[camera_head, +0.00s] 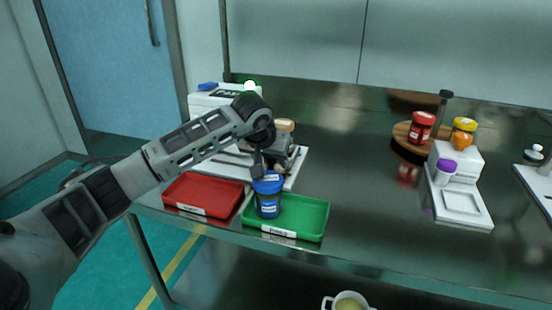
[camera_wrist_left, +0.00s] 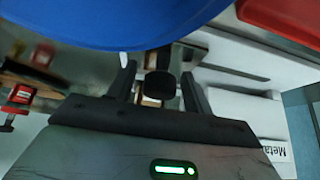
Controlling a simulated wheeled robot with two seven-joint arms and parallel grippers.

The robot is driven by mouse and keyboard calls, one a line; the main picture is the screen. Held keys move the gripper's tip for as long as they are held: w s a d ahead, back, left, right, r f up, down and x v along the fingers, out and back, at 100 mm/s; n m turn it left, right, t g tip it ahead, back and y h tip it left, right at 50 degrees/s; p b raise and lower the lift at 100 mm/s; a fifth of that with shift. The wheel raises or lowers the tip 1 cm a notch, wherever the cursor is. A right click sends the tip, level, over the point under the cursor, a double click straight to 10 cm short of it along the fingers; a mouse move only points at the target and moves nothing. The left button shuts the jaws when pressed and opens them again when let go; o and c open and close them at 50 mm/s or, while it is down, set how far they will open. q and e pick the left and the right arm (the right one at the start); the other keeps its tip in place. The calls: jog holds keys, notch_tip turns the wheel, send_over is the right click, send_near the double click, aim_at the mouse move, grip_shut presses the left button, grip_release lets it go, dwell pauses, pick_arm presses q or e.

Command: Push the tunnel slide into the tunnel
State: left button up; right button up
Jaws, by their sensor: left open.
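My left gripper (camera_head: 265,168) is open and hangs over the front of the vibrating sieve, just behind the blue-lidded jar (camera_head: 268,197). In the left wrist view, its two dark fingers (camera_wrist_left: 158,75) stand apart, with a dark rounded part (camera_wrist_left: 159,85) showing in the gap. I cannot tell whether they touch it or whether it is the tunnel slide. The white sieve machine (camera_head: 207,103) stands at the back left, and my arm and gripper hide much of its front. The tunnel itself is not clearly visible. My right gripper is not in view.
A red tray (camera_head: 187,207) and a green tray (camera_head: 312,232) lie at the front edge; the jar stands in the green one. The jar's blue lid (camera_wrist_left: 110,22) looms close in the wrist view. A white scale (camera_head: 462,207) stands right. The middle table is clear.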

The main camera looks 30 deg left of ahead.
pick_arm(q)
jog(key=shift+s+a, duration=0.2)
jog(key=shift+a, duration=0.6)
jog(key=shift+s+a, duration=0.15)
jog(key=shift+a, duration=0.65)
jog(key=shift+s+a, duration=0.2)
jog(key=shift+a, duration=0.6)
jog(key=shift+s+a, duration=0.2)
jog(key=shift+a, duration=0.55)
jog(key=shift+s+a, duration=0.15)
jog(key=shift+a, duration=0.55)
jog(key=shift+s+a, duration=0.2)
jog(key=shift+a, duration=0.55)
jog(key=shift+s+a, duration=0.25)
jog(key=shift+a, duration=0.8)
jog(key=shift+s+a, duration=0.25)
jog(key=shift+a, duration=0.75)
jog(key=o, duration=1.1)
jog(key=shift+r, duration=0.1)
